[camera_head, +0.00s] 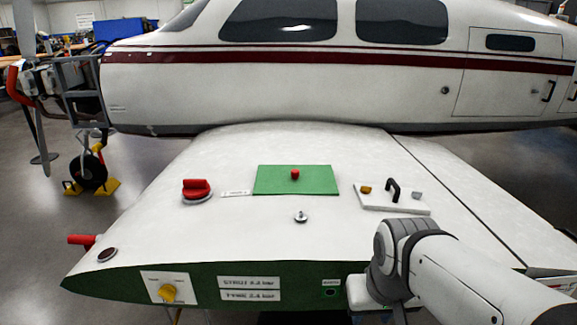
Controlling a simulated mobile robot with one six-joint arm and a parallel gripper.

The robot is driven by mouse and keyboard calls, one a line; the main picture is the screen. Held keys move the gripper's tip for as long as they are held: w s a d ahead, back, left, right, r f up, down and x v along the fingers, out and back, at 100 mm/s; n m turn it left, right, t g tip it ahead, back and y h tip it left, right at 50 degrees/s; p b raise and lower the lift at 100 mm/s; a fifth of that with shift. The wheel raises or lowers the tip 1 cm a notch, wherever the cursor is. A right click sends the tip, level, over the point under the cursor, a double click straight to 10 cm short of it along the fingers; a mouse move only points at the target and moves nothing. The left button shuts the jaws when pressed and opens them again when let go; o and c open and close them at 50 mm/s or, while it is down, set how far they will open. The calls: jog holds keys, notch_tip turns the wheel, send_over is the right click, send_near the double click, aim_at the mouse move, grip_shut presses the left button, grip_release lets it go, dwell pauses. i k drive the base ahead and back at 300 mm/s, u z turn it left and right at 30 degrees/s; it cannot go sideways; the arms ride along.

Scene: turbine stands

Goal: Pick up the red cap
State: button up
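A small red cap-like piece (295,174) stands on a green mat (262,184) on top of the white wing (240,230). A larger red piece with a raised grip (196,187) sits on a pale round base on the wing, left of the mat. Either could be the red cap; I cannot tell which. My arm comes in from the lower right, and its bent joint is in front of the wing's near edge. The fingers of my gripper are not visible, so its opening and contents do not show. Both red pieces are clear of my arm.
A white plate (379,208) with a black handle, a yellow piece and a grey piece lies right of the mat. A small metal stud (300,217) stands nearer. A yellow knob (168,292) and labels are on the front edge. The fuselage (280,95) rises behind.

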aim_at(295, 172)
jog(key=i, duration=0.9)
jog(key=z, duration=0.05)
